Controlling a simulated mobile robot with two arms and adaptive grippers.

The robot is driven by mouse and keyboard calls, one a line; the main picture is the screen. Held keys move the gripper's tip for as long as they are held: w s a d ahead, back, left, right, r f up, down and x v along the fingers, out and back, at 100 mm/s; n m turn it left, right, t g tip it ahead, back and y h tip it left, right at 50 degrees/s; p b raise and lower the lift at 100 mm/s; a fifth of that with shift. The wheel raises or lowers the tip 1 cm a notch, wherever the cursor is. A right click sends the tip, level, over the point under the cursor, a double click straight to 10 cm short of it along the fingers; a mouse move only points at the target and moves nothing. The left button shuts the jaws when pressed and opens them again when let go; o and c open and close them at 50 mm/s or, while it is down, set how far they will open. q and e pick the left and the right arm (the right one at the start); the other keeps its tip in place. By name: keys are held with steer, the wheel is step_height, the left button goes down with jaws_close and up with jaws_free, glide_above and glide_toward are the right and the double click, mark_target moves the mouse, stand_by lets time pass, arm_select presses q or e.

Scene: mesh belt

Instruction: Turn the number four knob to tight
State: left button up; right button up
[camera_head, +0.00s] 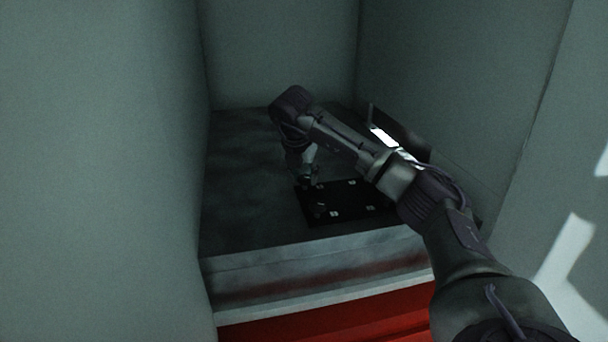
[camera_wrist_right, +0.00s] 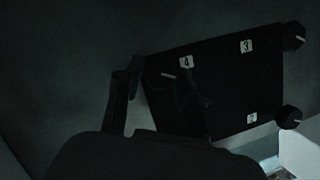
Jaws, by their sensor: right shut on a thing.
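A dark panel (camera_head: 352,198) lies on the counter with small white number labels. In the right wrist view the panel (camera_wrist_right: 222,88) shows labels 4, 3 and 2. The number four knob (camera_wrist_right: 163,76) is dark with a light pointer line, left of label 4. My right gripper (camera_wrist_right: 158,92) is shut on this knob, one finger on each side; the near finger partly hides it. In the head view my right gripper (camera_head: 307,180) reaches down at the panel's far left corner. My left gripper is not in view.
Two other dark knobs, the number three knob (camera_wrist_right: 293,36) and the number two knob (camera_wrist_right: 288,117), stand at the panel's right edge in the wrist view. The grey counter (camera_head: 240,205) is clear left of the panel. Walls enclose the counter at the back and sides.

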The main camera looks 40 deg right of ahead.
steer(key=o, duration=1.1)
steer(key=shift+o, duration=0.2)
steer(key=v, duration=1.2)
